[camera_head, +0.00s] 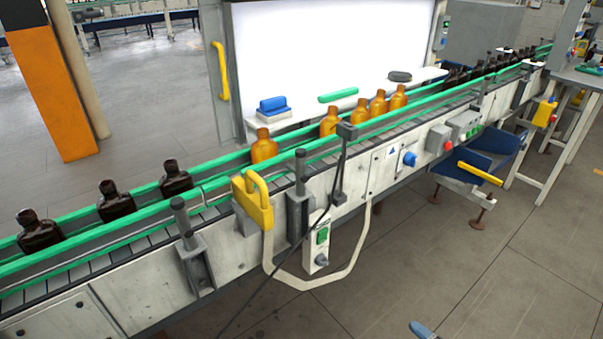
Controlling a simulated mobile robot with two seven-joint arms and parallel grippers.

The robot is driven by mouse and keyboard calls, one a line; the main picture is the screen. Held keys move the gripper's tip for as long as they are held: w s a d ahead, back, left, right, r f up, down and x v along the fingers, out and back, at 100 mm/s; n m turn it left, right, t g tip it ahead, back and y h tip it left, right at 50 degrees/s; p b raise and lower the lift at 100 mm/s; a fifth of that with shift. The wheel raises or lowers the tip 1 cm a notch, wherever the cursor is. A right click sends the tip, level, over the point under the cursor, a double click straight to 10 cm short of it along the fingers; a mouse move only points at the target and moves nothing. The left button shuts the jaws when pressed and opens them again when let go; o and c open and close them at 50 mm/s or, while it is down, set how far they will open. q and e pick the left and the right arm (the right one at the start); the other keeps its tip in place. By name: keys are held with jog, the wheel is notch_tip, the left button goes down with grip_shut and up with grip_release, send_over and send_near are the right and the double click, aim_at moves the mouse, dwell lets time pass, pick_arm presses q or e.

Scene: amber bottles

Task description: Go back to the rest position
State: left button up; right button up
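Neither of my grippers shows in the head view. A conveyor (130,281) with green guide rails runs from the lower left to the upper right. Three dark bottles stand upright on it at the left, the nearest to the middle being a dark brown bottle (175,178). A bright amber bottle (264,147) stands alone in front of the lit white panel (335,55). Several more amber bottles, one of them an amber bottle (378,103), stand in a row further right. Several dark bottles (480,70) crowd the far end.
A yellow handle box (254,203) and a switch box (319,246) with a hanging cable stick out from the conveyor's front. A blue bin (492,155) and a table (580,82) stand at the right. A small blue object (422,329) is cut off below. Floor (480,260) is clear at lower right.

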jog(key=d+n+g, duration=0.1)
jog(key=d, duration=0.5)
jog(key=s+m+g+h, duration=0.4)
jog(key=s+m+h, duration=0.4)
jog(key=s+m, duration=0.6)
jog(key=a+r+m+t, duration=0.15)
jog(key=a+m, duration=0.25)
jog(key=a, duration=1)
pick_arm(q)
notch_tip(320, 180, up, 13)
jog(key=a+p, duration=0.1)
jog(key=p, duration=1.4)
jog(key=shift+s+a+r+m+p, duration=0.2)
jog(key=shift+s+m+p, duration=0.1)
jog(key=shift+p, duration=0.1)
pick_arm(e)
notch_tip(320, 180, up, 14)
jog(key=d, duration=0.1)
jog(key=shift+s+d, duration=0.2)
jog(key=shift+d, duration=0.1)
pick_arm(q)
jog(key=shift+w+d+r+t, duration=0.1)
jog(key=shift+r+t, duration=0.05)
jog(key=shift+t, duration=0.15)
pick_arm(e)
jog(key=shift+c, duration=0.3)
